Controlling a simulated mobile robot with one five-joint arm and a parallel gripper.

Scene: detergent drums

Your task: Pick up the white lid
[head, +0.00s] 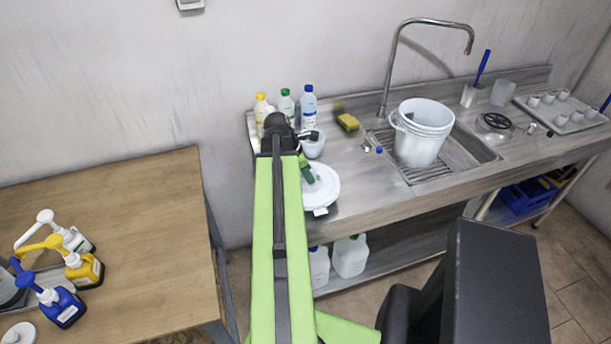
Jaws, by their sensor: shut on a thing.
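The white lid (325,190) is a round, flat disc at the front left edge of the steel counter, with a small tab at its near rim. My arm covers its left part. My gripper (307,172) is at the lid's upper left, shut on it. The fingertips are small and partly hidden, so the exact grip is unclear. I cannot tell whether the lid touches the counter.
A white bowl (313,146) and several bottles (308,106) stand just behind the lid. A white bucket (420,135) stands in the sink. A wooden table (130,200) at left holds pump bottles (62,305). White jugs (350,256) stand below the counter.

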